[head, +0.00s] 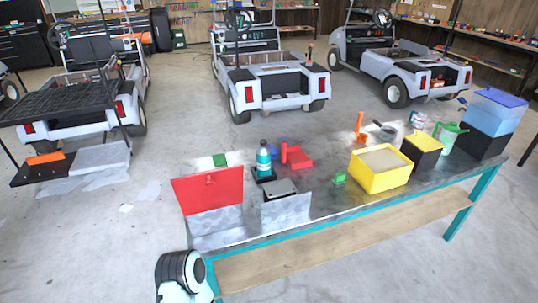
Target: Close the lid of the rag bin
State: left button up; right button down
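A red panel (207,188) with a small knob stands upright at the near left end of the bench. Below it is a grey metal box (215,220). Together they look like the rag bin with its lid raised, though I cannot see inside or be sure of the hinge. A black and white link of one of my arms shows at the bottom left, just in front of the bench corner. Neither of my grippers shows in this view.
The bench (330,205) also holds a grey upright panel (286,212), a teal bottle (264,160), a red block (299,158), a yellow bin (366,179), a black-and-yellow box (424,157) and a blue container (492,115). Golf carts (270,85) stand behind on open floor.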

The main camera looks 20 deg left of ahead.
aim_at(196, 193)
jog(key=u, duration=1.3)
